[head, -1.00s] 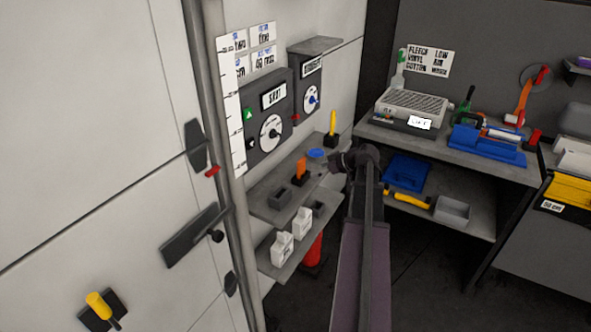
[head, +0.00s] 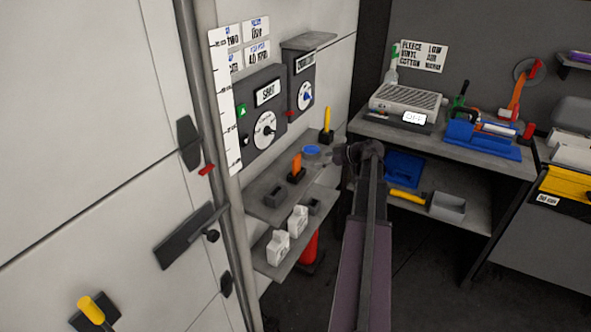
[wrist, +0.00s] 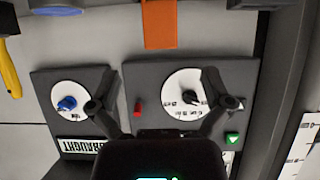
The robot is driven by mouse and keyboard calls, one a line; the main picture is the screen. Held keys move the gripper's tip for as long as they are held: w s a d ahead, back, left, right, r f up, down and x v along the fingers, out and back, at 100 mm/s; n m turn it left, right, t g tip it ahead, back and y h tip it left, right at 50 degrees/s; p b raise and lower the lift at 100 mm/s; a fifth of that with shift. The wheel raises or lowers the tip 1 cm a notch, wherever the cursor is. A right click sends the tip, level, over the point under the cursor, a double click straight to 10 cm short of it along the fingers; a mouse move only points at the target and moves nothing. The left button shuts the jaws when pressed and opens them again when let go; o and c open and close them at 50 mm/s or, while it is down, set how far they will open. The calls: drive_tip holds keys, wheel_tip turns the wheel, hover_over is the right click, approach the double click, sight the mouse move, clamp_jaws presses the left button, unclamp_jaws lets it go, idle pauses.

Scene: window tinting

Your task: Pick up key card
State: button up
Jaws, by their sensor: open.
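The likely key card is an upright orange card (head: 297,163) in a small black holder on the upper wall shelf (head: 262,205). In the wrist view the orange card (wrist: 160,24) shows at the top centre, beyond the fingertips and apart from them. My gripper (wrist: 158,75) is open and empty, its two fingers spread in front of the wall panels. In the head view my gripper (head: 342,154) is small and dark at the arm's end, to the right of the card in the picture.
The shelf also holds a blue round item (head: 311,150), a yellow-handled tool (head: 327,118) and dark open boxes. White bottles (head: 298,221) stand on the lower shelf. The SHUT panel (head: 262,115) and the DRAUGHT panel (head: 305,83) jut from the wall above.

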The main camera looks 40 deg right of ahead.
sight(298, 165)
drive_tip(key=b+x, duration=0.2)
drive_tip(key=x, duration=0.3)
drive_tip(key=shift+f, duration=0.2)
drive_tip(key=shift+b+x, duration=0.45)
drive_tip(key=shift+x, duration=0.35)
drive_tip(key=shift+r, duration=0.15)
drive_tip(key=shift+b+x, duration=1.05)
drive_tip(key=shift+x, duration=0.9)
drive_tip(key=shift+w+a+f, duration=0.2)
drive_tip(key=shift+w+f, duration=0.2)
drive_tip(key=shift+w, duration=0.15)
drive_tip(key=c, duration=1.1)
